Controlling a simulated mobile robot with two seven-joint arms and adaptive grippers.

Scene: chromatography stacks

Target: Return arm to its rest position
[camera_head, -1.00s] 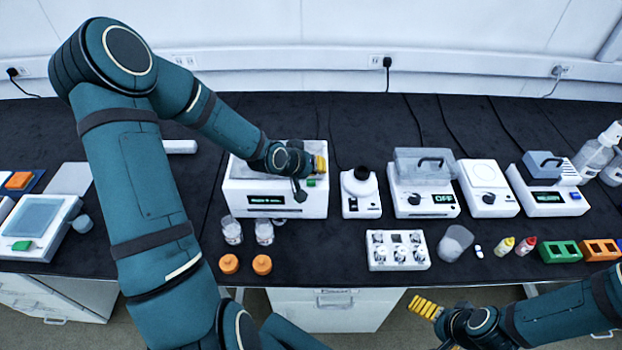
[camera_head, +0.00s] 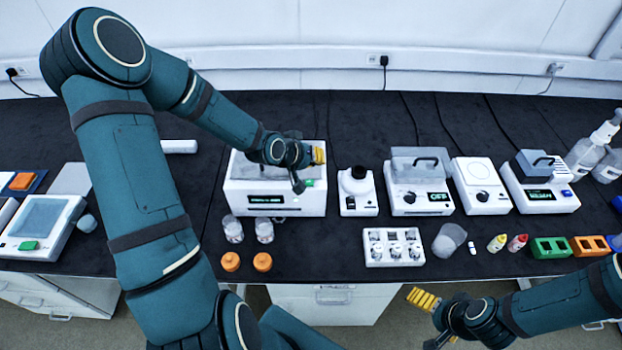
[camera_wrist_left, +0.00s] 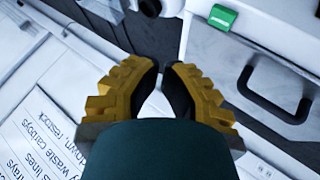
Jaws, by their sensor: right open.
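My left arm, teal, comes in from the left and reaches over the bench. Its gripper (camera_head: 318,155) is over the back right part of a white box-shaped instrument (camera_head: 236,198). In the left wrist view the yellow-and-black fingers (camera_wrist_left: 164,68) have tips close together with a narrow gap, and nothing shows between them. Whether they are shut is unclear. My right arm comes in from the lower right. Its gripper (camera_head: 424,299), with yellow fingers, is open and empty in front of the bench's front edge.
Two clear vials (camera_head: 233,230) and two orange caps (camera_head: 262,262) stand before the instrument. A white vial rack (camera_head: 393,260), a tilted clear cup (camera_head: 449,240), small bottles (camera_head: 497,243) and a green rack (camera_head: 548,248) line the front. Several devices (camera_head: 420,200) stand behind.

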